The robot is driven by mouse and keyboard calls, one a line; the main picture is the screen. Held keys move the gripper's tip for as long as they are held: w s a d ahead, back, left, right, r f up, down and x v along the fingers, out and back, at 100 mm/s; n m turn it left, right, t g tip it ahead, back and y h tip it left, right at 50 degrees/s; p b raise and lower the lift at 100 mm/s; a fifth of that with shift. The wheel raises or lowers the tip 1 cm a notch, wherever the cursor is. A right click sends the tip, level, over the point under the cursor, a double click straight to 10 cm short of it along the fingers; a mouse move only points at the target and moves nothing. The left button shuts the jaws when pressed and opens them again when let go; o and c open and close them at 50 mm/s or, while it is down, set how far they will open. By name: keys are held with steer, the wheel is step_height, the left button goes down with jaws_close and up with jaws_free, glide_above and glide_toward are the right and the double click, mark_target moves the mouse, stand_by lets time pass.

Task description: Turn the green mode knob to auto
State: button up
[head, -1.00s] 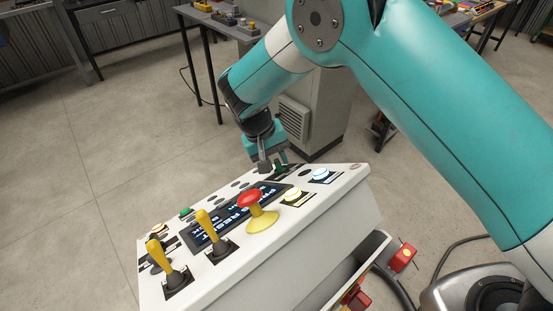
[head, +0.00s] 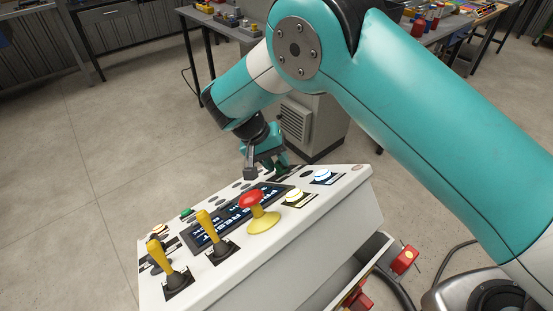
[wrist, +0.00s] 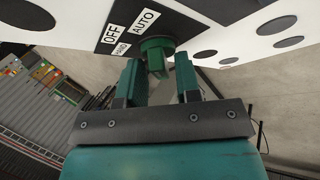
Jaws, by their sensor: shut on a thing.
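The green mode knob (wrist: 155,53) sits on a dark plate of the control panel, top middle of the wrist view. White labels OFF (wrist: 113,34), HAND (wrist: 122,50) and AUTO (wrist: 145,21) are beside it, with AUTO just above. My gripper (wrist: 158,72) is shut on the knob, with a green finger on either side. I cannot tell which label the knob points to. In the head view my gripper (head: 280,164) is at the far edge of the panel (head: 330,215), and the knob is largely hidden there.
The panel also carries a red mushroom button (head: 251,198), two yellow levers (head: 157,252), a screen (head: 222,226), a lit white button (head: 322,174) and a lit yellow button (head: 294,195). A grey cabinet (head: 322,122) stands behind. Open floor lies to the left.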

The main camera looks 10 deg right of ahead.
steer(key=o, duration=0.6)
steer(key=shift+w+d+f, duration=0.1)
steer(key=shift+f, duration=0.05)
steer(key=shift+r, duration=0.2)
steer(key=p+v, duration=1.2)
steer(key=v, duration=0.5)
steer(key=shift+r, duration=0.1)
steer(key=shift+w, duration=0.1)
